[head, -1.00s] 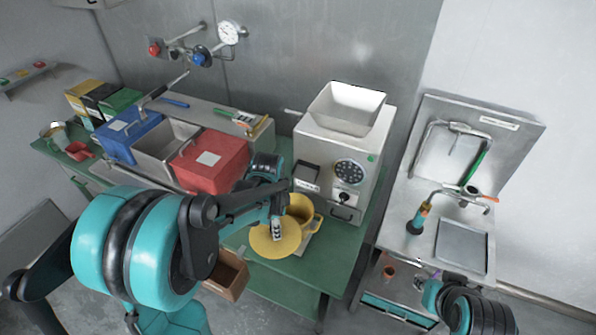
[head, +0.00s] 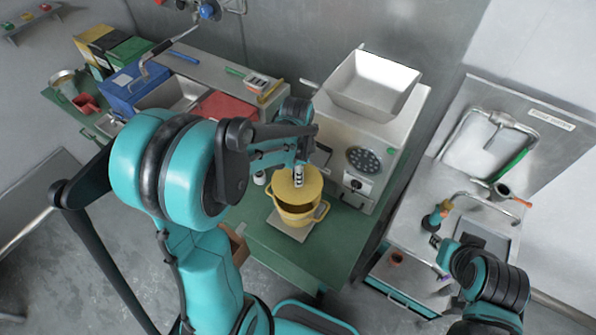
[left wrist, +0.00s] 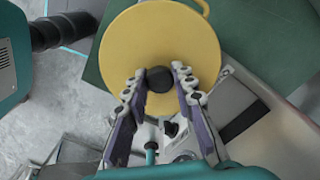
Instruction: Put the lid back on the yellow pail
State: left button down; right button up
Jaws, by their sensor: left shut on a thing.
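The yellow pail (head: 300,216) stands upright on a pale square plate (head: 279,228) on the green bench. The round yellow lid (head: 305,186) is just above it, set towards the pail's back. A dark strip of the pail's inside shows below the lid's front edge. My left gripper (head: 298,183) is shut on the lid's knob. In the left wrist view the lid (left wrist: 160,40) fills the upper middle, with the black knob (left wrist: 159,79) between the fingers; it hides most of the pail. My right gripper (head: 438,242) is at the right, away from the pail; its fingers are too small to read.
The white grinder (head: 365,130) stands close behind and right of the pail. A red box (head: 228,106) and a blue box (head: 135,88) are at the back left. A steel sink unit (head: 470,205) is at the right. Bare green bench (head: 325,262) lies in front of the pail.

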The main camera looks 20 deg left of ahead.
pick_arm(q)
jog(key=shift+f+b, duration=2)
jog(key=shift+f, duration=0.7)
jog(key=shift+f+b, duration=0.15)
jog(key=shift+b, duration=0.3)
dwell(0.4)
jog(key=c, duration=0.7)
grip_release()
jog(key=shift+r+p, duration=2.65)
jog(key=shift+r, duration=0.9)
